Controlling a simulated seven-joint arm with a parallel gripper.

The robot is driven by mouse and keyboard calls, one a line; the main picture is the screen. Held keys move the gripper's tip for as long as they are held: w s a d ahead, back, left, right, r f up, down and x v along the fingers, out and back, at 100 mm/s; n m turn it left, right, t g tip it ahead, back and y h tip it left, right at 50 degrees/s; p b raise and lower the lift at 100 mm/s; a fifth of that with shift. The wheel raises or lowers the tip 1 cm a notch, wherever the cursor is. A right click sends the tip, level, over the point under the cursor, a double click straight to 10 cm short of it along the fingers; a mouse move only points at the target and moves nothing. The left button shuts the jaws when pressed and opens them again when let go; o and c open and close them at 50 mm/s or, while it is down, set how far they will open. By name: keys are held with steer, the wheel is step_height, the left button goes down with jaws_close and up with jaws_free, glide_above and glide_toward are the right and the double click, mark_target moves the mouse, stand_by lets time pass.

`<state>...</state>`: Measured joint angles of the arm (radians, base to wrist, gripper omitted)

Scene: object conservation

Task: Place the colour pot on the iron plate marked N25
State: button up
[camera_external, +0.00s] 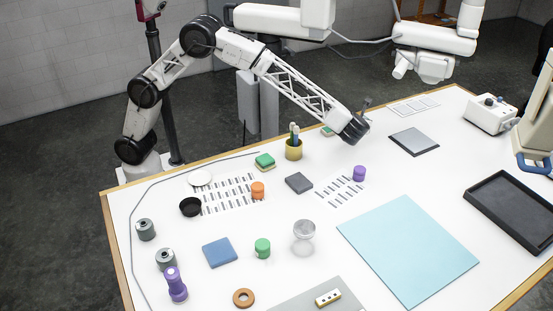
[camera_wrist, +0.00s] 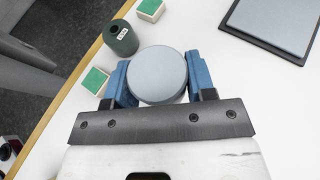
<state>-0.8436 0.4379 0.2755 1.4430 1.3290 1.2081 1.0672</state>
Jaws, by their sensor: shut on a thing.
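In the wrist view my gripper (camera_wrist: 158,84) has its blue fingers on both sides of a round grey-topped pot (camera_wrist: 158,72) and is shut on it. The pot's sides are mostly hidden. In the external view my gripper (camera_external: 354,130) is over the back of the table, and the pot cannot be made out there. A grey square plate (camera_external: 413,142) lies to the right of it, and the wrist view shows this plate in a dark frame (camera_wrist: 232,27). Other flat squares are dark grey (camera_external: 299,183) and blue (camera_external: 219,252). I cannot read N25 on any.
A dark labelled cylinder (camera_wrist: 120,40) and green-topped blocks (camera_wrist: 95,80) stand close by the held pot. Purple (camera_external: 359,173), orange (camera_external: 258,190) and green (camera_external: 262,248) small pots stand on the table. A pen cup (camera_external: 293,149) is left of my gripper.

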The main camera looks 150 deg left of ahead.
steer(key=shift+w+d+r, duration=0.1)
steer(key=shift+w+d, duration=0.05)
steer(key=shift+d, duration=0.45)
steer(key=w+d+m+t+y, duration=0.1)
steer(key=w+d+m+t, duration=0.1)
steer(key=d, duration=1.8)
steer(key=s+d+f+m+t, duration=0.1)
steer(key=s+d, duration=0.2)
steer(key=d, duration=0.8)
steer(key=s+d+f+m+t+y, duration=0.1)
steer(key=s+d, duration=0.3)
steer(key=d, duration=0.7)
steer(key=shift+d+f+t, duration=0.3)
steer(key=shift+d+f, duration=0.05)
steer(key=shift+f, duration=0.05)
steer(key=shift+w, duration=0.1)
glide_above(299, 181)
steer(key=shift+f, duration=0.8)
steer(key=shift+f, duration=1.75)
